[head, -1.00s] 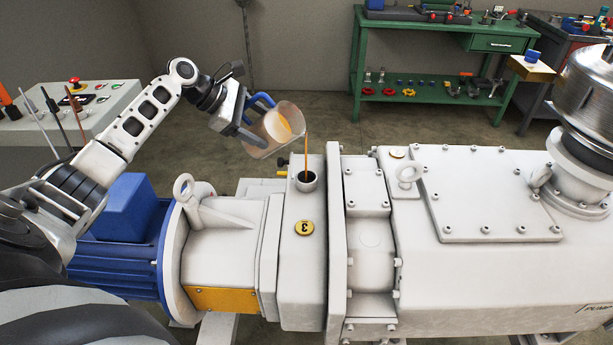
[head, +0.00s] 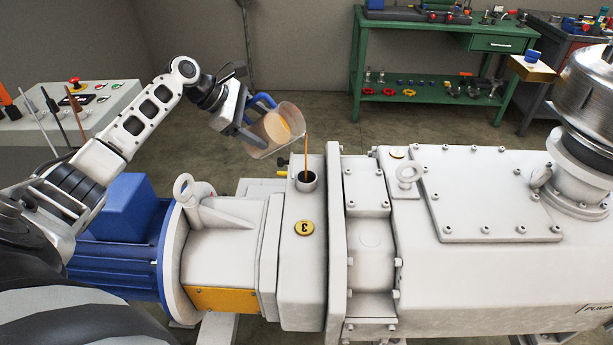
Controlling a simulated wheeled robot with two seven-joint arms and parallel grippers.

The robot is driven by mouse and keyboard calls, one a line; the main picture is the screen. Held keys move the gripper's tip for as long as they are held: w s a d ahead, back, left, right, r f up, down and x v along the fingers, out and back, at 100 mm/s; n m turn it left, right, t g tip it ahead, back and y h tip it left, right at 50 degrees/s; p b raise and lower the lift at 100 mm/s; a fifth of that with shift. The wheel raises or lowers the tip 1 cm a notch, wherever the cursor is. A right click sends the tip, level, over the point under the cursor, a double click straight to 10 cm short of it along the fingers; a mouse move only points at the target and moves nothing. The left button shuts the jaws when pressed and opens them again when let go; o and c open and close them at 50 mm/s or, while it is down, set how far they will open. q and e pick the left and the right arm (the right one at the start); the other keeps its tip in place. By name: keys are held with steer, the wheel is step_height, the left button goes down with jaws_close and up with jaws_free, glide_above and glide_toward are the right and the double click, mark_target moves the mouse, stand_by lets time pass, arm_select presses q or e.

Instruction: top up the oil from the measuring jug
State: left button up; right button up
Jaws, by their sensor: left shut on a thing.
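The measuring jug (head: 285,117) is clear, with a blue handle (head: 262,101) and amber oil inside. My left gripper (head: 248,126) is shut on the jug and holds it above and to the left of the filler opening, tilted with its mouth to the right. A thin stream of oil (head: 308,152) runs from the jug's lip down into the round filler neck (head: 306,181) on top of the pump's light grey housing (head: 303,260). The oil level inside the neck cannot be seen. My right gripper does not show.
A control panel (head: 100,100) is at back left, a green workbench (head: 420,25) behind.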

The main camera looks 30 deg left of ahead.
arm_select(q)
steer(key=shift+w+d+m+g+y, duration=0.1)
steer(key=shift+d+m+g+y, duration=0.1)
steer(key=shift+y, duration=0.3)
steer(key=shift+d+m+g+y, duration=0.1)
steer(key=shift+g+y, duration=0.1)
steer(key=shift+y, duration=0.3)
stand_by(7.0)
